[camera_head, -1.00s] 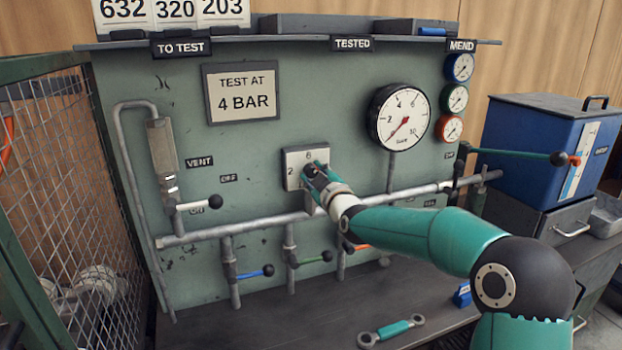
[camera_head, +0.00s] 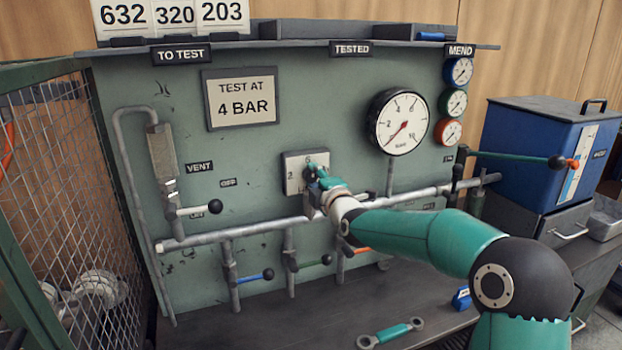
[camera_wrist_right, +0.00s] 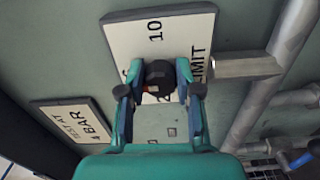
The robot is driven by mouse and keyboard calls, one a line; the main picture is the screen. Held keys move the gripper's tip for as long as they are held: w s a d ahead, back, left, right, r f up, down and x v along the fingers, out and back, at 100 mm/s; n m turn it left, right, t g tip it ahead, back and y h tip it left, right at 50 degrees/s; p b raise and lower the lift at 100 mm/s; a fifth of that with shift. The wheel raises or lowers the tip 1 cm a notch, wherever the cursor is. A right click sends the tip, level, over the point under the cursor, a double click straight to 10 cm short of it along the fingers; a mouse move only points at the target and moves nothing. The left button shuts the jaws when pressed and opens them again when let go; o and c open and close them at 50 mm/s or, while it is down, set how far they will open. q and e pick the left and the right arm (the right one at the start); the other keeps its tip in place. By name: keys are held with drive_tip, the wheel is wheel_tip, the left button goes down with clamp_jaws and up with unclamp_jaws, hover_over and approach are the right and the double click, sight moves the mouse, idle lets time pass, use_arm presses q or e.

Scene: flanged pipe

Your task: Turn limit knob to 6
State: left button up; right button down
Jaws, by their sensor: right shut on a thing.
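The limit knob (camera_wrist_right: 158,77) is dark and round with a small orange mark. It sits on a pale square plate (camera_head: 293,172) on the green panel. The plate reads LIMIT and 10 in the right wrist view (camera_wrist_right: 152,30); the other numbers are partly covered. My right gripper (camera_head: 313,172) reaches the plate from the lower right. In the right wrist view its two fingers (camera_wrist_right: 159,75) are closed on opposite sides of the knob. The exact number the knob points to cannot be told. My left gripper is not in view.
A large gauge (camera_head: 398,122) is right of the plate, and a TEST AT 4 BAR sign (camera_head: 240,98) is up left. A horizontal pipe (camera_head: 240,234) runs below, with several coloured valve handles. A green double-ended wrench (camera_head: 390,332) lies on the bench.

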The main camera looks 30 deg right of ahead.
drive_tip(key=shift+a+n, duration=0.2)
drive_tip(key=shift+n, duration=0.2)
drive_tip(key=c, duration=0.8)
unclamp_jaws()
drive_tip(key=shift+w+f, duration=0.1)
drive_tip(key=shift+w, duration=0.05)
drive_tip(key=shift+d, duration=0.1)
drive_tip(key=shift+s, duration=0.45)
drive_tip(key=v, duration=1.1)
drive_tip(key=shift+s, duration=0.1)
drive_tip(key=shift+f, duration=0.1)
